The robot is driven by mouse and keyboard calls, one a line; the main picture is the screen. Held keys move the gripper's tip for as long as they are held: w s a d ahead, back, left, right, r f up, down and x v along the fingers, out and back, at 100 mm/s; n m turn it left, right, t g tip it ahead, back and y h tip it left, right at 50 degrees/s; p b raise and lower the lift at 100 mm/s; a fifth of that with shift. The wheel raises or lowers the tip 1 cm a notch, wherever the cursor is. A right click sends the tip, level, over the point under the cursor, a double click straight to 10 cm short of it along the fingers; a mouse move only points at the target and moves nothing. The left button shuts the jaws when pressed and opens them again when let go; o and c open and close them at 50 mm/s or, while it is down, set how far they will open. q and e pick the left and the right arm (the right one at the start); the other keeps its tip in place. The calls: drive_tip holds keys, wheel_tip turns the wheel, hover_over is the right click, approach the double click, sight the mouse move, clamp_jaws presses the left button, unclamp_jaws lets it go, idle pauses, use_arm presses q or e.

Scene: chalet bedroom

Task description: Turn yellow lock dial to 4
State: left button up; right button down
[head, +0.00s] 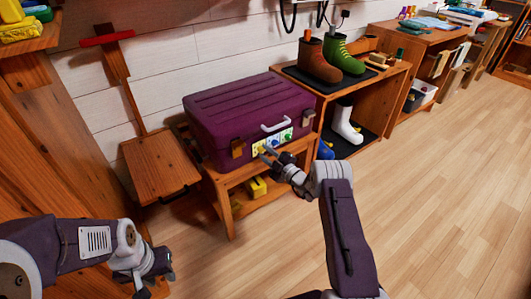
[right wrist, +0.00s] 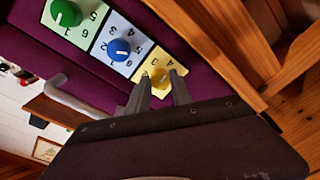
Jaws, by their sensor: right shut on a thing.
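A purple suitcase (head: 245,105) stands shut on a low wooden bench. Its front has a strip of three lock dials. In the right wrist view the yellow dial (right wrist: 160,76) sits on a pale yellow numbered plate. The blue dial (right wrist: 119,49) and green dial (right wrist: 66,13) are farther left. My right gripper (head: 266,153) is at the suitcase front; in the right wrist view its fingers are shut on the yellow dial, one on either side. The digit that the yellow dial marks is too small to tell. My left gripper (head: 152,270) is low at the left, away from the suitcase; its fingers are unclear.
The suitcase's grey handle (head: 275,126) sticks out above the dials. A wooden stool (head: 160,165) stands left of the bench. A shelf (head: 392,85) with boots (head: 320,60) is at the right. A yellow object (head: 257,187) lies under the suitcase. The floor at right is clear.

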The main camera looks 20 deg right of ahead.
drive_tip(key=shift+m, duration=0.5)
idle(0.3)
drive_tip(key=c, duration=1.1)
unclamp_jaws()
drive_tip(key=shift+f, duration=0.1)
drive_tip(key=shift+c, duration=0.2)
drive_tip(key=p+v, duration=0.4)
drive_tip(key=v, duration=0.5)
